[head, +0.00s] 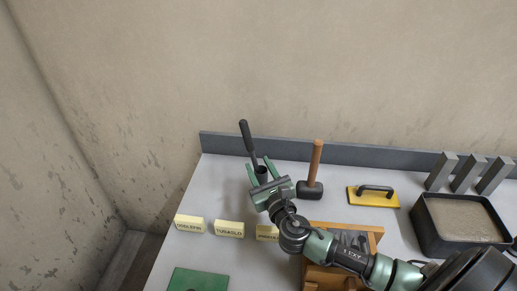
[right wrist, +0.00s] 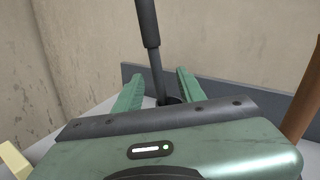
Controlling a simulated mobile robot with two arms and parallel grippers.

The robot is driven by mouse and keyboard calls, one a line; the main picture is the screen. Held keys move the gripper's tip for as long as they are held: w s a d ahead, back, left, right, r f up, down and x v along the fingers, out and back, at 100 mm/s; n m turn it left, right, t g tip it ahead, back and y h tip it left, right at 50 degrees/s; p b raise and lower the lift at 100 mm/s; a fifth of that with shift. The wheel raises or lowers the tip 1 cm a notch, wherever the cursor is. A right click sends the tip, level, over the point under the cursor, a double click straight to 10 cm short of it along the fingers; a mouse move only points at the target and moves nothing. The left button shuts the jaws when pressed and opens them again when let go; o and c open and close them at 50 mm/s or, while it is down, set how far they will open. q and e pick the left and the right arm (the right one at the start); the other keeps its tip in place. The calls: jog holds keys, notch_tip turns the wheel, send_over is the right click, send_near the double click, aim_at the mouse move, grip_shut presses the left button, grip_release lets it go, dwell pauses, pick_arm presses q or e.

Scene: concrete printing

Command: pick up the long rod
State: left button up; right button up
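The long rod (head: 245,135) is dark, with a thick black grip at its upper end. It stands tilted in a small dark cup (head: 261,173) near the back left of the table. My right gripper (head: 259,164) is open, its two green fingers pointing at the cup and rod. In the right wrist view the rod (right wrist: 149,35) rises between the spread fingers (right wrist: 158,92), with a gap visible on both sides; whether it lies beyond the fingertips I cannot tell. The rod's lower end is hidden in the cup. My left gripper is not in view.
A wooden-handled mallet (head: 316,160) stands just right of my right gripper. A yellow float (head: 372,196), a sand-filled tray (head: 424,225) and grey bars (head: 467,174) are farther right. Cream label blocks (head: 229,229) and a green plate (head: 198,280) lie front left. A wooden box (head: 372,233) is under my arm.

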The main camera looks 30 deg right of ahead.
aim_at(251, 153)
jog(key=shift+w+a+r, duration=0.1)
jog(key=shift+w+r, duration=0.1)
jog(key=shift+w, duration=0.7)
jog(key=w, duration=0.1)
jog(key=w+p, duration=0.1)
jog(key=w, duration=0.1)
jog(key=w+d, duration=0.1)
jog(key=w, duration=0.1)
jog(key=shift+w+f, duration=0.15)
jog(key=shift+f, duration=0.25)
grip_shut()
jog(key=shift+r, duration=0.15)
